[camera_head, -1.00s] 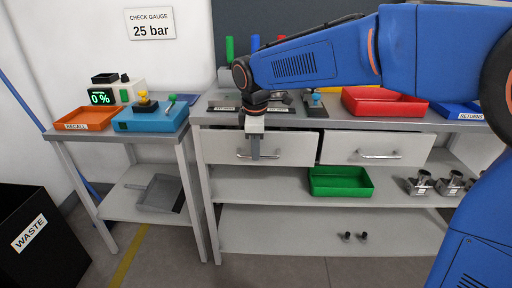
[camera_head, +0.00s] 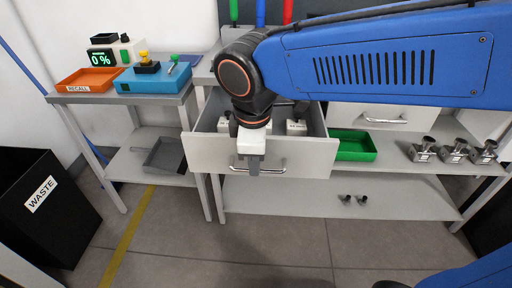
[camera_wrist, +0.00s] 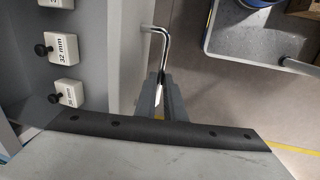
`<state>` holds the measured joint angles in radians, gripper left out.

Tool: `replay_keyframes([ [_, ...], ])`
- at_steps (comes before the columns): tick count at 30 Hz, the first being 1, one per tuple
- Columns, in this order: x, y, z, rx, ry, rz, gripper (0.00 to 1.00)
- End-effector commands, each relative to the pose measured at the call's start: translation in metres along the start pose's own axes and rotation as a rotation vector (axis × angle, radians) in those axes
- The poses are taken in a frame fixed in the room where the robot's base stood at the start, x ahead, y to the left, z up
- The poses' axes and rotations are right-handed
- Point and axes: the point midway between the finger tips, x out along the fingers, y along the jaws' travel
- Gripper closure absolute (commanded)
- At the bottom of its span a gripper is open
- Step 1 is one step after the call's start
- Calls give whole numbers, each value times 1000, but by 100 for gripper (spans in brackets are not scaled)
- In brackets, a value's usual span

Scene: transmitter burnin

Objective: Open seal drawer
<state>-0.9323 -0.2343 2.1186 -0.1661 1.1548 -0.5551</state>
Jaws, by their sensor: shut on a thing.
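The left drawer (camera_head: 312,158) under the workbench stands pulled open, its light grey front well forward of the bench. My gripper (camera_head: 253,170) points down at the front and is shut on the drawer's metal bar handle (camera_head: 279,168). In the wrist view, my fingers (camera_wrist: 160,90) close around one part of the handle (camera_wrist: 168,45). Inside the drawer are white blocks with black knobs. One is labelled 32 mm (camera_wrist: 62,48), and another block (camera_wrist: 68,93) has a label I cannot read fully. My arm hides part of the drawer's inside.
The right drawer (camera_head: 375,117) is shut. A green tray (camera_head: 352,147) and several metal fittings (camera_head: 455,151) are on the shelf below. A side table at left holds an orange tray (camera_head: 88,81) and a blue box (camera_head: 152,80). A waste bin (camera_head: 40,205) stands at far left.

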Motion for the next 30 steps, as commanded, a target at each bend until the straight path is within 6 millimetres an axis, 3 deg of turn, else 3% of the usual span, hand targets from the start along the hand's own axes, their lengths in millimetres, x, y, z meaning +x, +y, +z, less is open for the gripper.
replay_keyframes([
  [6, -3, -15, -1, -1, 1, 0, 100],
  [19, -4, -18, -1, 0, 1, 1, 100],
  [22, -4, -18, -1, 0, 1, 1, 72],
  [30, -4, -18, 0, 0, 1, 0, 72],
])
